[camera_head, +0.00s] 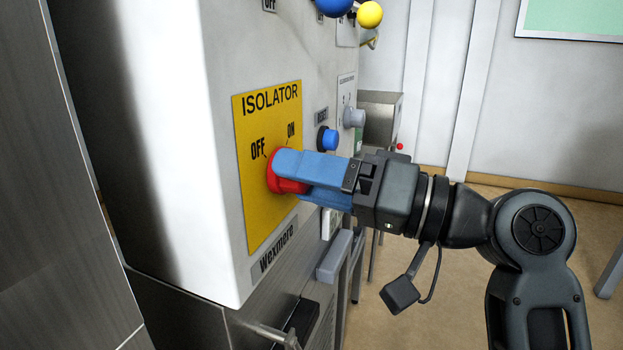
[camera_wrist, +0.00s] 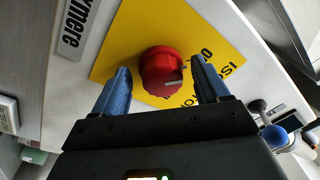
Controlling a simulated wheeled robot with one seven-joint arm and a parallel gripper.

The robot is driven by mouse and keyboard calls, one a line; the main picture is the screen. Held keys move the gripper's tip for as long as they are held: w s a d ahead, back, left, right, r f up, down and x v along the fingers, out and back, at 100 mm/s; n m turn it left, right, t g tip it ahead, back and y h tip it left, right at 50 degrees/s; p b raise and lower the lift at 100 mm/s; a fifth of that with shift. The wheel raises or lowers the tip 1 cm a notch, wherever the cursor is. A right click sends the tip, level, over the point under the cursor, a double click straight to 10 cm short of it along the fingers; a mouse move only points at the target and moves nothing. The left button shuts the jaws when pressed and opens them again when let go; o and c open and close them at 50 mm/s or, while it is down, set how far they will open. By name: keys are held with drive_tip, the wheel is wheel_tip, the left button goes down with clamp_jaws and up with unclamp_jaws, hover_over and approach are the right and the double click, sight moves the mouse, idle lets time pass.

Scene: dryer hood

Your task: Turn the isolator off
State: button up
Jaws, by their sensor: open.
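The red isolator knob (camera_head: 273,176) sits on a yellow plate (camera_head: 262,215) marked ISOLATOR, with OFF and ON printed above the knob. My gripper (camera_head: 289,179) is at the knob, its blue fingers open on either side and partly hiding it in the head view. In the wrist view the round red knob (camera_wrist: 160,70) lies between the tips of my gripper (camera_wrist: 160,68), with a gap visible on both sides. A pale mark shows on the knob's face. I cannot tell which label it points to.
Blue and yellow balls (camera_head: 369,14) stick out above. The floor to the right is mostly open.

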drive_tip(key=v, duration=0.7)
drive_tip(key=shift+d, duration=0.35)
drive_tip(key=shift+s+f, duration=0.1)
